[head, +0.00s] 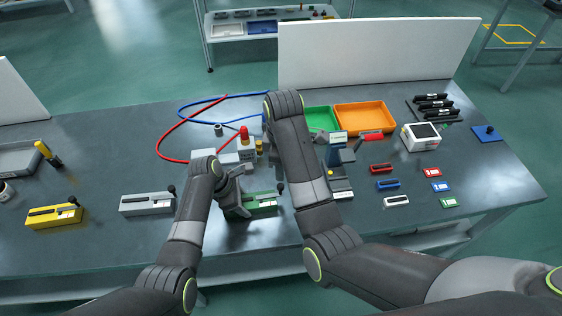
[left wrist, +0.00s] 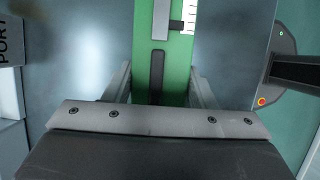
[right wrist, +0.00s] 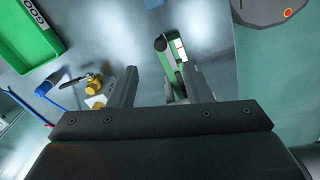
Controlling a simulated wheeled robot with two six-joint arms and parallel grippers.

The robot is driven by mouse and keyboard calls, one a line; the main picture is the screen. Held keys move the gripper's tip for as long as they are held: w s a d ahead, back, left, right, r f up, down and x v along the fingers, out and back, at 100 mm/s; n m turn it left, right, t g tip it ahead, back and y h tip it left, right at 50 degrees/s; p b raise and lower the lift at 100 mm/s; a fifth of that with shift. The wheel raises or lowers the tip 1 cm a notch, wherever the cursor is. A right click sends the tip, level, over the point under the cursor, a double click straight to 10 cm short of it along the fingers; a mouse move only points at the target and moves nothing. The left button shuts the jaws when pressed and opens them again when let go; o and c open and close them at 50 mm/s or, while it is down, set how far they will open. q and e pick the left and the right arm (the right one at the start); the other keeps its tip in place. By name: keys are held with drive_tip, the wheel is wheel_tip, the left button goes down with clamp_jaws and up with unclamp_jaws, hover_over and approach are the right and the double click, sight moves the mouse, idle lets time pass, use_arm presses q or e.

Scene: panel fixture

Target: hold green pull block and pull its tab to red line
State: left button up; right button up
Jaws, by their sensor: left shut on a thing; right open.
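The green pull block (head: 264,204) lies near the front of the grey bench, with its black knobbed tab (head: 280,188) upright at its right end. My left gripper (head: 232,200) is shut on the block's left part; the left wrist view shows the green body (left wrist: 178,65) between its fingers, with a dark slot and a white tick scale. My right gripper (right wrist: 160,88) is open and empty; the block (right wrist: 170,68) and the tab's round black knob (right wrist: 160,43) show beyond its fingertips. In the head view my right arm hides that gripper.
A grey pull block (head: 147,203) and a yellow one (head: 54,215) stand to the left. Red and blue cables, a green tray (head: 320,118) and an orange tray (head: 364,117) lie behind. Small coloured modules and a white meter (head: 420,137) are at right.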

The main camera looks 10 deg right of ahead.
sight(281, 186)
drive_tip(key=f, duration=0.4)
drive_tip(key=f+n, duration=0.1)
drive_tip(key=f, duration=0.3)
drive_tip(key=f+n, duration=0.1)
drive_tip(key=f, duration=0.3)
drive_tip(key=shift+w, duration=0.25)
clamp_jaws()
